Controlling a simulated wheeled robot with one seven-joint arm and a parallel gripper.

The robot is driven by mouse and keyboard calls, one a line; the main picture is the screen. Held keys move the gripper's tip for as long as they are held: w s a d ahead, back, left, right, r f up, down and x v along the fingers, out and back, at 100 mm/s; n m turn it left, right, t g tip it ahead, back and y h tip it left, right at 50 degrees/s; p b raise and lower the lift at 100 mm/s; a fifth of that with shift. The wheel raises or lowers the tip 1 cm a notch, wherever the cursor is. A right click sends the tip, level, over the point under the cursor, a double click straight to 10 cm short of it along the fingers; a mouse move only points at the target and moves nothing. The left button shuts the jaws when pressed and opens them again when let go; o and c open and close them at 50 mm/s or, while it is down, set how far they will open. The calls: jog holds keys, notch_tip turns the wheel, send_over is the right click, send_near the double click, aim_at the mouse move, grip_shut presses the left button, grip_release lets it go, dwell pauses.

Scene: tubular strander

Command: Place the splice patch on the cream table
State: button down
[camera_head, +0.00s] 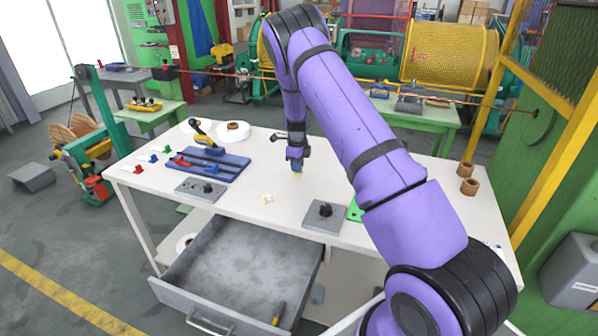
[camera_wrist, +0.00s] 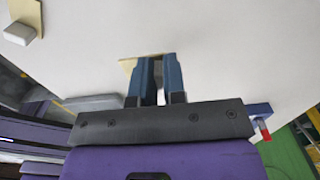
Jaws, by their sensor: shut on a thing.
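The cream table (camera_head: 235,170) stands in the middle of the head view, and its pale top fills much of the wrist view (camera_wrist: 225,45). My gripper (camera_head: 297,168) points down over the back middle of the table. In the wrist view, its two blue fingers (camera_wrist: 157,62) are shut on the splice patch, a thin pale-yellow piece (camera_wrist: 128,65) that sticks out left of the fingertips. Most of the patch is hidden by the fingers. It is at or very close to the tabletop; I cannot tell if it touches.
A small pale pad (camera_head: 267,198) lies in front of my gripper. A blue rack (camera_head: 210,163) stands left, a grey plate with a knob (camera_head: 325,215) near the front edge, and brown rolls (camera_head: 468,178) at right. An open grey drawer (camera_head: 240,270) juts out below. Tabletop around my gripper is clear.

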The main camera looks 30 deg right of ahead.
jog(key=shift+w+d+f, duration=0.1)
jog(key=shift+w+d, duration=0.35)
jog(key=shift+d, duration=0.3)
jog(key=shift+f, duration=1.7)
jog(key=shift+f, duration=0.2)
jog(key=c, duration=1.2)
grip_release()
jog(key=shift+r, duration=0.1)
